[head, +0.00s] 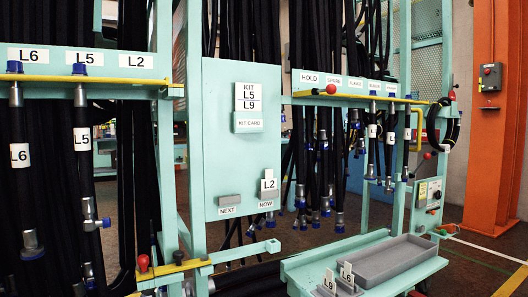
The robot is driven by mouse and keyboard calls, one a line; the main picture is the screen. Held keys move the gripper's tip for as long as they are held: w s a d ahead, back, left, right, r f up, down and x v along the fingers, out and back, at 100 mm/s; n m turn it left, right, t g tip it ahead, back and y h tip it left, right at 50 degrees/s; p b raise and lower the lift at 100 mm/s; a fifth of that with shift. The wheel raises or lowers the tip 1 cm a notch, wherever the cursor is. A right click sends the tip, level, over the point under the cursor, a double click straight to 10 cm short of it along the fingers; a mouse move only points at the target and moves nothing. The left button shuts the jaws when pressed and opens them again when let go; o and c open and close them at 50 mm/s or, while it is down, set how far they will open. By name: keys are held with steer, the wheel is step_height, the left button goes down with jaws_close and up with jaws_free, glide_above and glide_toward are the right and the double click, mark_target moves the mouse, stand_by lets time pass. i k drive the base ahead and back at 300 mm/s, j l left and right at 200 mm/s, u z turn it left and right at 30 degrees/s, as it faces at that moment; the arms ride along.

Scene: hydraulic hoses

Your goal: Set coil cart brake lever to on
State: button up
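I cannot tell for certain which part is the coil cart or its brake lever. Several red-knobbed handles show. One red knob (142,262) stands at the lower left beside a yellow bar (172,268) on a teal frame. Another red knob (331,88) sits on the yellow bar under the HOLD label. More red knobs show at the right, one beside the hanging hoses (428,156) and one higher up (452,95). No readable on or off marking shows at any of them. My gripper is not in view.
A teal panel (240,150) reads KIT L5 L9, with NEXT and NOW slots below. Black hoses (90,210) hang on racks labelled L6, L5 and L2. A grey tray (385,262) sits on a teal bench with L9 and L6 tags. Open floor (470,262) lies at the right.

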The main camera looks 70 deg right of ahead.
mark_target(427, 156)
steer(key=z, duration=3.65)
steer(key=i+l, duration=0.15)
